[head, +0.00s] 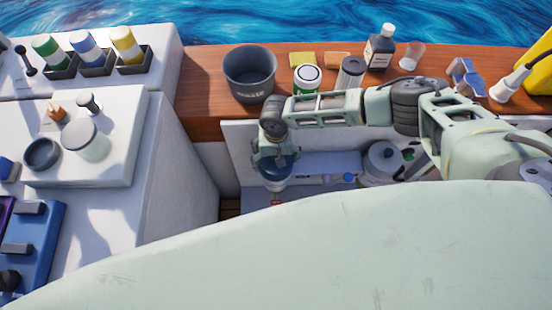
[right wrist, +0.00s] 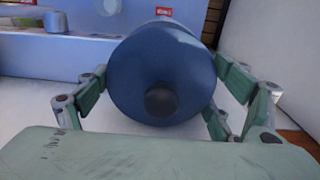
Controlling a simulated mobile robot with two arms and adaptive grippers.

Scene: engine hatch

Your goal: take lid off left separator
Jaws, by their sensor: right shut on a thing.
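The left separator (head: 277,185) stands in the hatch below the wooden ledge, a pale body largely hidden by my arm. Its dark blue round lid (head: 286,164) shows under my right gripper (head: 273,160). In the right wrist view the lid (right wrist: 135,80) fills the middle, with a dark knob (right wrist: 161,101) facing the camera. The green fingers of my right gripper (right wrist: 163,88) are shut on the lid from both sides. I cannot tell whether the lid still touches the body. My left gripper is not in view.
A grey pot-like unit (head: 384,165) with a knob is right in the hatch. On the wooden ledge (head: 205,90) stand a dark waste bin (head: 250,75), a green-white can (head: 306,80) and a dark bottle (head: 379,50). The white counter (head: 170,150) borders the hatch on the left.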

